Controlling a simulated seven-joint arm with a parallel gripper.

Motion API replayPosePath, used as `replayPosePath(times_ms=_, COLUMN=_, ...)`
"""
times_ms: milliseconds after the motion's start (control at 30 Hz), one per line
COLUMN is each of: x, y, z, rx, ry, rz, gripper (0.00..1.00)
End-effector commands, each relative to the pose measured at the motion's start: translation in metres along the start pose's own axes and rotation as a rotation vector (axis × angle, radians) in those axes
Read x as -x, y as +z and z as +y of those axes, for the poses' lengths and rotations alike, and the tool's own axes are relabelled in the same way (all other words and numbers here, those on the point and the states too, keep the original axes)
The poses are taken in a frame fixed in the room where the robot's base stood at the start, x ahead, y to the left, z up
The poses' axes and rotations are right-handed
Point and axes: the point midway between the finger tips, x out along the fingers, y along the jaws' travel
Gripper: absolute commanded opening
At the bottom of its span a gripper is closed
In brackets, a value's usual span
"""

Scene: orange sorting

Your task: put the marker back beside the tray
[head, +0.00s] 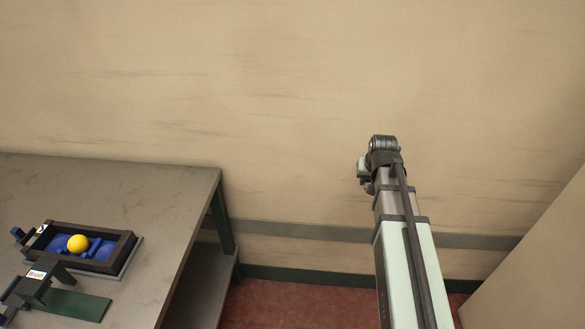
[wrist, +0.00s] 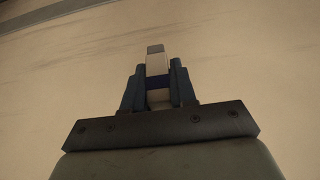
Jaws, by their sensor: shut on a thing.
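In the wrist view, my gripper (wrist: 158,78) is shut on a pale, blocky piece with a grey tip and a dark blue band, which I take to be the marker (wrist: 156,63). The piece stands up between the two dark blue fingers, with the wall behind it. In the head view, the tray (head: 126,252) has a dark rim and a blue inside and lies on the table at the lower left. A yellow-orange ball (head: 77,243) sits in it. My arm reaches up at the right, well away from the table. I cannot make out the marker there.
The grey table (head: 150,205) has bare top behind and right of the tray. A black holder labelled "Brush" (head: 38,285) and a green plate (head: 75,305) are in front of the tray. A beige wall (head: 290,80) stands behind, and a pale panel (head: 540,265) at right.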

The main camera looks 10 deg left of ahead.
Motion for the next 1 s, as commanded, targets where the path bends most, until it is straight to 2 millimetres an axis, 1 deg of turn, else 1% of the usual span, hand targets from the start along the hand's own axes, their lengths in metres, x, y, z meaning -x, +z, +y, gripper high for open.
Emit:
replayPosePath(times_ms=133, x=0.000, y=0.000, z=-0.025, rx=0.033, ry=-0.014, rz=0.000, gripper=0.00)
replayPosePath(times_ms=267, x=0.002, y=0.002, z=-0.062, rx=0.084, ry=-0.035, rz=0.000, gripper=0.00)
replayPosePath(times_ms=300, x=0.003, y=0.003, z=-0.076, rx=0.102, ry=-0.043, rz=0.000, gripper=0.00)
replayPosePath(times_ms=467, x=0.007, y=0.009, z=-0.128, rx=0.173, ry=-0.072, rz=0.001, gripper=0.00)
replayPosePath(times_ms=500, x=0.009, y=0.011, z=-0.141, rx=0.191, ry=-0.079, rz=0.001, gripper=0.00)
replayPosePath(times_ms=667, x=0.016, y=0.021, z=-0.192, rx=0.261, ry=-0.108, rz=0.000, gripper=0.00)
replayPosePath(times_ms=700, x=0.018, y=0.024, z=-0.205, rx=0.279, ry=-0.116, rz=0.000, gripper=0.00)
replayPosePath(times_ms=1000, x=0.037, y=0.052, z=-0.297, rx=0.411, ry=-0.170, rz=0.000, gripper=0.00)
